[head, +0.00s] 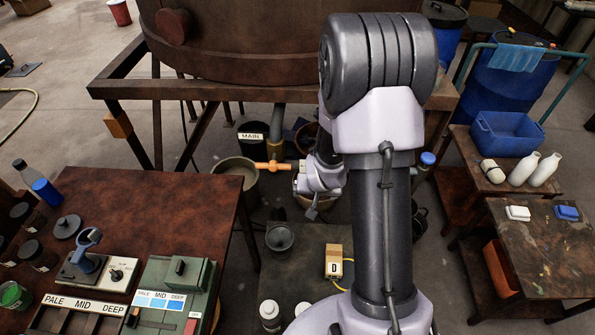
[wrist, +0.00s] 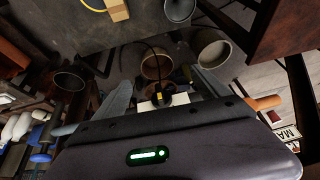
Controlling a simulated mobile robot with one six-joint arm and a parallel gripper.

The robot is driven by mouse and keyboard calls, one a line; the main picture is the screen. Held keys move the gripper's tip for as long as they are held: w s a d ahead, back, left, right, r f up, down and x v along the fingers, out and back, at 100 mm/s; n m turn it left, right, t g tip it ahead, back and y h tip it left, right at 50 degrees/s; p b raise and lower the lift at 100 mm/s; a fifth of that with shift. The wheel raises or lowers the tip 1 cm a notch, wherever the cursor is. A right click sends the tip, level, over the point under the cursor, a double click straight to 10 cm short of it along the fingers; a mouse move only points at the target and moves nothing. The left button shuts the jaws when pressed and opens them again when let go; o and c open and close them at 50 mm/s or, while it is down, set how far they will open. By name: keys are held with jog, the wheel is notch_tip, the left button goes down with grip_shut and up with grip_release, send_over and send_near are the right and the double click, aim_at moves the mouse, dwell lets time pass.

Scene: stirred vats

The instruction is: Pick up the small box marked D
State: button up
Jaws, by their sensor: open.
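The small box marked D (head: 333,268) is tan with a white label, and it stands on a low dark table (head: 300,240) in the lower middle of the head view. A yellow loop lies at its foot. In the wrist view a tan box with a yellow loop (wrist: 118,10) shows at the top edge, its letter not visible. My gripper (head: 312,205) is beyond the low table in the head view, apart from the box. In the wrist view my gripper (wrist: 163,88) has its two grey fingers spread wide, with nothing held between them.
An orange-handled valve (head: 272,166) by the MAIN sign is close left of my gripper. Buckets (head: 240,172) stand under the vat frame. A control bench (head: 150,215) stands left.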

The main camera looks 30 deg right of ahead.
jog(key=s+d+f+p, duration=0.1)
jog(key=s+d+f, duration=0.15)
jog(key=f, duration=0.55)
jog(key=s+d+f, duration=0.2)
jog(key=s+f, duration=0.1)
jog(key=f, duration=0.4)
send_near(334, 260)
jog(key=shift+g, duration=0.5)
jog(key=b+x, duration=0.2)
jog(key=x, duration=0.2)
jog(key=b+x, duration=0.2)
jog(key=x, duration=0.2)
jog(key=b+x, duration=0.3)
jog(key=x, duration=0.1)
jog(key=shift+w+r, duration=0.2)
jog(key=shift+w, duration=0.15)
jog(key=shift+r, duration=0.1)
jog(key=shift+c, duration=0.5)
jog(key=shift+h, duration=0.3)
grip_shut()
